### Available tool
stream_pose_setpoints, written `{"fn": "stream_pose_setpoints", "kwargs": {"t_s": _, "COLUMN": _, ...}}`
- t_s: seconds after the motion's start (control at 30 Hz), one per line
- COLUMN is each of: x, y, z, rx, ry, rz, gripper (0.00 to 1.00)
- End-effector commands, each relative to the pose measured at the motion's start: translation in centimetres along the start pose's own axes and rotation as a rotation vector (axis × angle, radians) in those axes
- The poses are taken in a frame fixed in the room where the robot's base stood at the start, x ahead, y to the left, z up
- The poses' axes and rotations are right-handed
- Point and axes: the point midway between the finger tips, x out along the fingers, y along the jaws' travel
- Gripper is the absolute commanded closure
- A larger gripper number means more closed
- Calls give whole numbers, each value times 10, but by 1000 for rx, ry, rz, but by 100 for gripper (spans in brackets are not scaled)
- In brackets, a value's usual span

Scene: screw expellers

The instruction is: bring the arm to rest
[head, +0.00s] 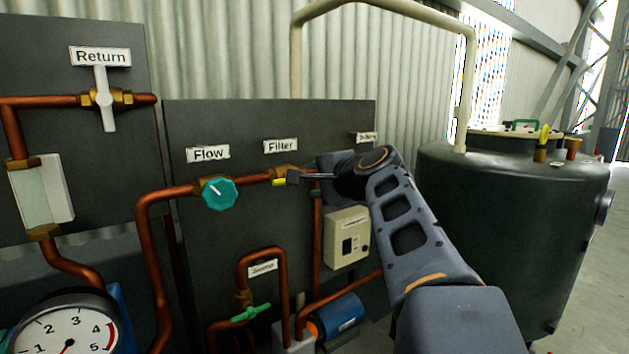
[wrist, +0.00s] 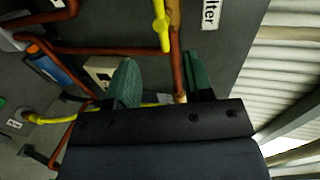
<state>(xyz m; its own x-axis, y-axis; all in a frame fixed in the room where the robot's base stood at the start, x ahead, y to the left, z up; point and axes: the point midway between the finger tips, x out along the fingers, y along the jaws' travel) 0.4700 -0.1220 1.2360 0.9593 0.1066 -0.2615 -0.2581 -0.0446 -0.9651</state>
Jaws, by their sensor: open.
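My arm reaches from the lower right of the head view to the dark panel. My gripper (head: 294,177) is at the copper pipe under the Filter label (head: 280,146), beside a yellow valve handle (head: 278,182). In the wrist view my gripper (wrist: 161,72) has its two green fingers spread apart with nothing held. A copper pipe shows beyond the gap, and the yellow handle (wrist: 160,26) lies past the fingertips, apart from them. Part of the pipe and panel is hidden behind my wrist in the head view.
A teal Flow knob (head: 219,193) sits left of my gripper, and a white Return lever (head: 106,98) is farther left. A beige switch box (head: 346,238) is below my wrist. A large dark tank (head: 510,220) stands close on the right. A gauge (head: 66,330) is at lower left.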

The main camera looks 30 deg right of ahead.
Motion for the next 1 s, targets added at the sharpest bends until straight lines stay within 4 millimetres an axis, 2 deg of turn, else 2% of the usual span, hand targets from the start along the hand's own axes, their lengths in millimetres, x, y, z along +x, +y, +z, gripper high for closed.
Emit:
{"fn": "stream_pose_setpoints", "kwargs": {"t_s": 0.43, "x": 0, "y": 0, "z": 0, "rx": -5, "ry": 0, "rz": 0, "gripper": 53}}
{"fn": "stream_pose_setpoints", "kwargs": {"t_s": 0.53, "x": 2, "y": 7, "z": -1, "rx": -89, "ry": 1, "rz": 29, "gripper": 53}}
{"fn": "stream_pose_setpoints", "kwargs": {"t_s": 0.57, "x": 4, "y": 18, "z": -2, "rx": -128, "ry": 2, "rz": 63, "gripper": 53}}
{"fn": "stream_pose_setpoints", "kwargs": {"t_s": 0.67, "x": 9, "y": 69, "z": -4, "rx": -270, "ry": -12, "rz": 216, "gripper": 53}}
{"fn": "stream_pose_setpoints", "kwargs": {"t_s": 0.7, "x": 9, "y": 92, "z": 1, "rx": -350, "ry": -37, "rz": 296, "gripper": 53}}
{"fn": "stream_pose_setpoints", "kwargs": {"t_s": 0.8, "x": -1, "y": 148, "z": 28, "rx": -585, "ry": -162, "rz": 504, "gripper": 53}}
{"fn": "stream_pose_setpoints", "kwargs": {"t_s": 0.87, "x": -14, "y": 179, "z": 49, "rx": -733, "ry": -261, "rz": 614, "gripper": 53}}
{"fn": "stream_pose_setpoints", "kwargs": {"t_s": 0.9, "x": -24, "y": 197, "z": 62, "rx": -832, "ry": -332, "rz": 679, "gripper": 53}}
{"fn": "stream_pose_setpoints", "kwargs": {"t_s": 1.0, "x": -53, "y": 232, "z": 92, "rx": -1060, "ry": -504, "rz": 801, "gripper": 53}}
